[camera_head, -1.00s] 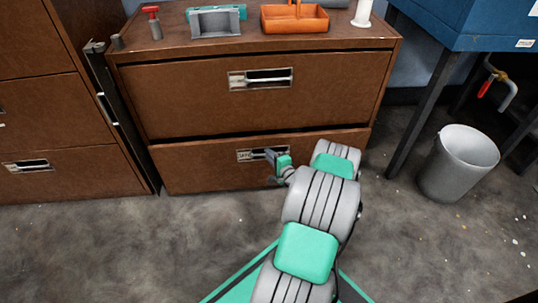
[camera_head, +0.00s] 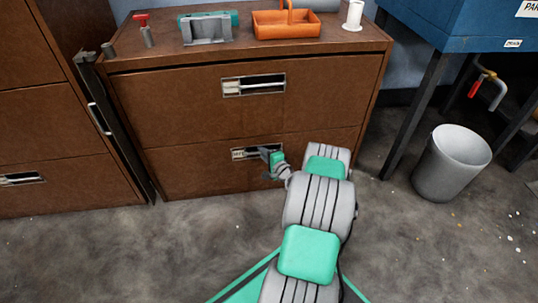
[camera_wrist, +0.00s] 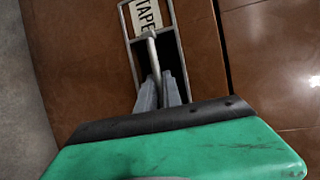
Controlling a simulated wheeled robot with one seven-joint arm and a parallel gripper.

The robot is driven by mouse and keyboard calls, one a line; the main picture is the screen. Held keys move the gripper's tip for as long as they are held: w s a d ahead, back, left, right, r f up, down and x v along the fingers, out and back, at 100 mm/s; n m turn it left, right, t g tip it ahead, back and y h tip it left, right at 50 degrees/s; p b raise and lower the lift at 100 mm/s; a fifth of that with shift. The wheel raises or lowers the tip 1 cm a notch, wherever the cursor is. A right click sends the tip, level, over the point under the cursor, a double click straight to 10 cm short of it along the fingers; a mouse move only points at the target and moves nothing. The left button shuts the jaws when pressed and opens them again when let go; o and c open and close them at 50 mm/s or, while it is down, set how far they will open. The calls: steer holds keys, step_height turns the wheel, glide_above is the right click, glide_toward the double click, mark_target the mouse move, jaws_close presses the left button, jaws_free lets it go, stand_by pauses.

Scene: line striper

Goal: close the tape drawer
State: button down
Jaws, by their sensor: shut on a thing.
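The tape drawer (camera_head: 205,173) is the lower brown drawer of the low cabinet in the head view. Its front looks nearly flush with the upper drawer's face. My gripper (camera_head: 270,154) is at this handle in the head view. In the wrist view the fingers (camera_wrist: 161,88) are shut on the lower end of the bar. My gripper hides part of the handle.
The upper drawer (camera_head: 190,105) is shut. A grey bin (camera_head: 452,165) stands right, beside a blue table (camera_head: 470,25). The floor in front is clear.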

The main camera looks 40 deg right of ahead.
steer(key=c, duration=1.8)
jaws_free()
steer(key=shift+w+r, duration=0.1)
steer(key=shift+w, duration=0.05)
steer(key=p+v, duration=0.3)
steer(key=v, duration=0.4)
steer(key=shift+s, duration=0.4)
